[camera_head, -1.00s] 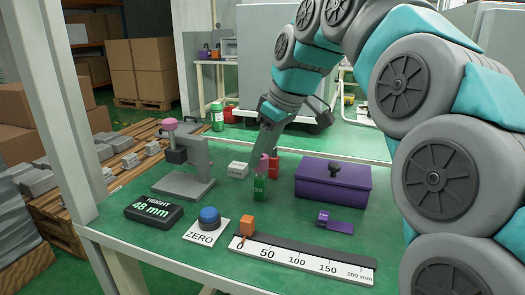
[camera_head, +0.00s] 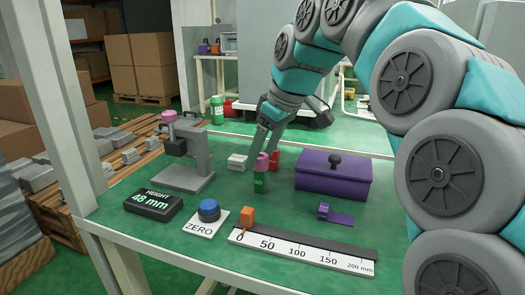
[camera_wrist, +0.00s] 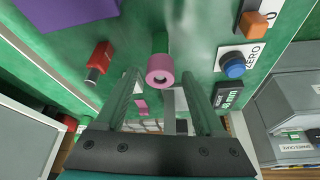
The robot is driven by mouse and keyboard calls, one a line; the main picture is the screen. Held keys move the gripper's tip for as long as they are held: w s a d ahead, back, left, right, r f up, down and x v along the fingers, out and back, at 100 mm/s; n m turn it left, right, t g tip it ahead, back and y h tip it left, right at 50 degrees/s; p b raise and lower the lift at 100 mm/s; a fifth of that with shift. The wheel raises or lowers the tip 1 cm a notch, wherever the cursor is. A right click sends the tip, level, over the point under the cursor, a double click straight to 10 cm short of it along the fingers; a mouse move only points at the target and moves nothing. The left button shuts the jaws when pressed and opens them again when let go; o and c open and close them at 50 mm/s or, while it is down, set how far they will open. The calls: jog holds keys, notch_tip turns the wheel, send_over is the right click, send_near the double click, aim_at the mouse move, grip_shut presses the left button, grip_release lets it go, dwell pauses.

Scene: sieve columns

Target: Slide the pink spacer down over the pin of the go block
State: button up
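The green go block (camera_head: 259,184) stands upright on the green table; it shows partly in the wrist view (camera_wrist: 160,42). The pink spacer (camera_head: 262,162) sits on top of it, about upright. My gripper (camera_head: 266,148) is above the spacer. In the wrist view its two fingers (camera_wrist: 162,82) are spread, with gaps on both sides of the spacer.
A red block (camera_wrist: 100,58) stands close behind the go block. A purple box (camera_head: 333,179) is to the right. The grey height gauge (camera_head: 190,175), its display (camera_head: 153,206) reading 48 mm, and the blue ZERO button (camera_head: 209,210) are left. A ruler (camera_head: 300,252) lies in front.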

jog(key=shift+o, duration=0.3)
jog(key=shift+r, duration=0.1)
jog(key=v, duration=0.7)
jog(key=shift+r, duration=0.3)
jog(key=shift+s, duration=0.15)
